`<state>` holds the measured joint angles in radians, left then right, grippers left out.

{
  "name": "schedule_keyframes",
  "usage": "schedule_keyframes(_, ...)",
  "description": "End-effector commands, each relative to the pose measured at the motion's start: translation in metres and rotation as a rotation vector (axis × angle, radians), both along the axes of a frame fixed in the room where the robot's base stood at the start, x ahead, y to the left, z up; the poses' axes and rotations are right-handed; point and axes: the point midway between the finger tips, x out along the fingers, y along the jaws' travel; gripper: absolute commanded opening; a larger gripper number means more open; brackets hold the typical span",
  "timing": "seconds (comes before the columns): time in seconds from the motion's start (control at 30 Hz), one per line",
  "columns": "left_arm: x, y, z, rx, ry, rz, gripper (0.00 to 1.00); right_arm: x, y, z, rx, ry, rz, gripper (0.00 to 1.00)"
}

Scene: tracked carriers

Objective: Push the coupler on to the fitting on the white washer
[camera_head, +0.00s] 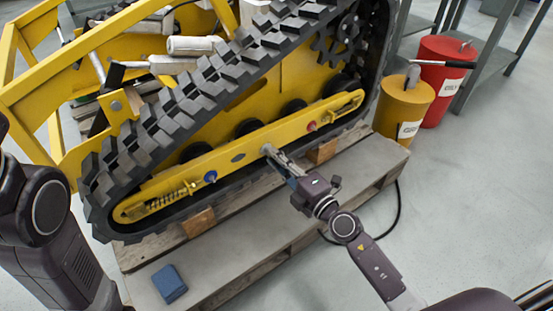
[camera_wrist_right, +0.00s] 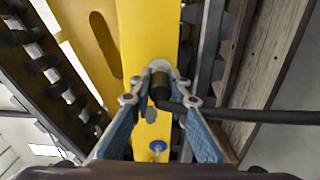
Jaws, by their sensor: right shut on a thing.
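My right gripper (camera_head: 272,153) is at the middle of the yellow track beam (camera_head: 240,140). In the right wrist view its fingertips (camera_wrist_right: 160,98) are shut on the dark cylindrical coupler (camera_wrist_right: 160,84). A black hose (camera_wrist_right: 250,115) runs off to the right from it. The coupler's far end is at the white washer (camera_wrist_right: 158,65) on the beam. The fitting is hidden behind the coupler, so I cannot tell whether the coupler is seated on it. The white washer also shows at the fingertips in the head view (camera_head: 266,149). My left gripper is out of view.
A blue washer (camera_head: 210,177) and a red washer (camera_head: 311,126) are on the same beam. The rubber track (camera_head: 150,140) surrounds it. A wooden pallet (camera_head: 240,250) lies below with a blue block (camera_head: 169,284). Yellow (camera_head: 402,105) and red (camera_head: 442,80) buckets stand at right.

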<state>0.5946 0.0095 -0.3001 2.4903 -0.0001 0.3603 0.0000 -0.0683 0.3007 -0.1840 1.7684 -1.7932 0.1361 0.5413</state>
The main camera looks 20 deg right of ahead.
Motion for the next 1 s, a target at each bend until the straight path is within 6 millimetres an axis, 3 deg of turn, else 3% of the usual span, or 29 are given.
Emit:
schedule_keyframes(0.73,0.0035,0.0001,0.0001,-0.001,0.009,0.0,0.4,0.0061,0.0023,0.0014,0.001,-0.002,0.0,0.0)
schedule_keyframes(0.77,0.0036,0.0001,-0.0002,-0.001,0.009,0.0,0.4,0.006,0.0023,0.0009,0.0,-0.001,0.0,0.18)
schedule_keyframes(0.93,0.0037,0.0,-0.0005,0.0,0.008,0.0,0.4,0.0057,0.0022,0.0006,0.0,-0.001,0.0,0.36)
schedule_keyframes(1.0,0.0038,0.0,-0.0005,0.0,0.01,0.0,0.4,0.0057,0.0022,0.0005,0.0,-0.001,0.0,0.36)
